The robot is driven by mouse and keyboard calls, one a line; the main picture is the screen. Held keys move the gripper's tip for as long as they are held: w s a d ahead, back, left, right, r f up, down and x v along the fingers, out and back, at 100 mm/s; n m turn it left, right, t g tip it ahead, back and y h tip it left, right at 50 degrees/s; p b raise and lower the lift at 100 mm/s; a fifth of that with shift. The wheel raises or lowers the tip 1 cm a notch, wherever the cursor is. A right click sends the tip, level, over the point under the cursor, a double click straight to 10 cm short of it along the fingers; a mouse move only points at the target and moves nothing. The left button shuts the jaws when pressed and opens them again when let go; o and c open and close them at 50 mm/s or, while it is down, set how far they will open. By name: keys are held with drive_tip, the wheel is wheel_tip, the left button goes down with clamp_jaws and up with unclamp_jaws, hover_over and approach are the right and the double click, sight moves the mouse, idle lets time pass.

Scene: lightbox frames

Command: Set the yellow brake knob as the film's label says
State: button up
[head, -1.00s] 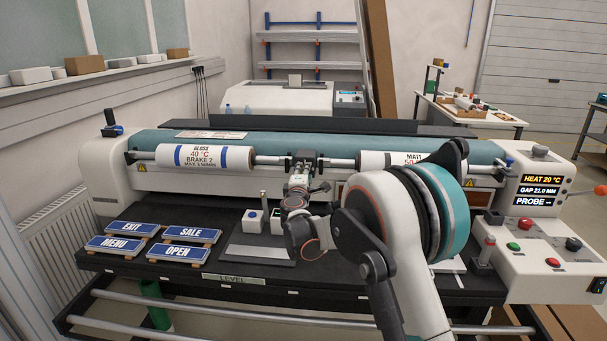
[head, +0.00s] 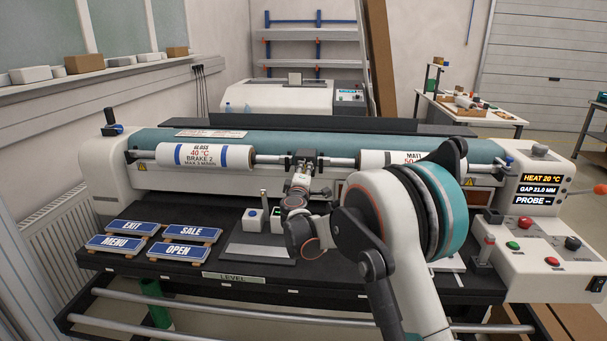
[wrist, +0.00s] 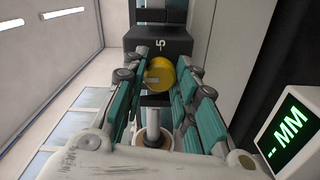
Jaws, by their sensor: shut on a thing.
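The yellow brake knob (wrist: 161,74) sits between my gripper's two teal-padded fingers (wrist: 158,90) in the wrist view, below a black block (wrist: 160,42) marked 5. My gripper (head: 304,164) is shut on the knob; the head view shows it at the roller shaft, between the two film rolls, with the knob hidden. The left film roll (head: 207,157) bears a label reading GLOSS, 40 °C, BRAKE 2 and a MAX speed line. The right film roll (head: 395,158) reads MATT and 50, its rest covered by my arm.
A control panel (head: 540,190) at the right reads HEAT 20 °C, GAP 21.0 MM, PROBE. Blue sign plates (head: 186,253) lie front left on the black table. A display (wrist: 289,132) reading -- MM stands close to the gripper's right in the wrist view.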

drive_tip(key=o, duration=1.1)
drive_tip(key=s, duration=1.2)
drive_tip(key=shift+a, duration=0.15)
